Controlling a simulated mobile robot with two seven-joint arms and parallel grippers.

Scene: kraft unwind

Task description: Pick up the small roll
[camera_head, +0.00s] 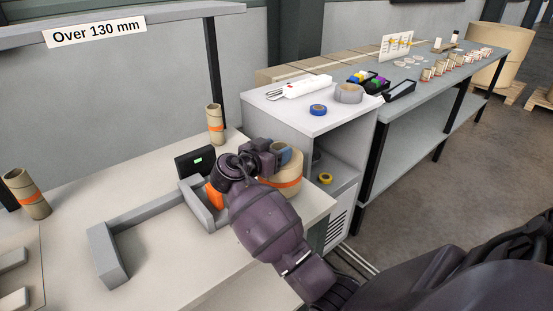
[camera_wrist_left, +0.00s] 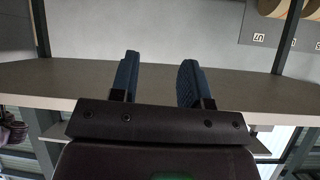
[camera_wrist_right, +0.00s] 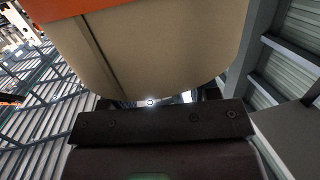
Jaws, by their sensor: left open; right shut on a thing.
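The small roll (camera_head: 280,178) is a tan kraft roll with an orange band, at the right end of the pale table. My right gripper (camera_head: 285,153) is shut on its upper part; its blue fingers show at the top of the roll. The roll's left side is partly hidden behind my arm. The roll also fills the upper part of the right wrist view (camera_wrist_right: 150,50). I cannot tell whether it touches the table. My left gripper (camera_wrist_left: 157,77) is open and empty in the left wrist view, in front of a table edge; the head view does not show it.
A grey measuring gauge (camera_head: 145,213) with an orange part and a dark display (camera_head: 195,160) lies left of the roll. Banded tubes stand behind (camera_head: 215,125) and at far left (camera_head: 27,195). A white cabinet (camera_head: 285,108) with tapes stands to the right, beside a long grey bench (camera_head: 425,75).

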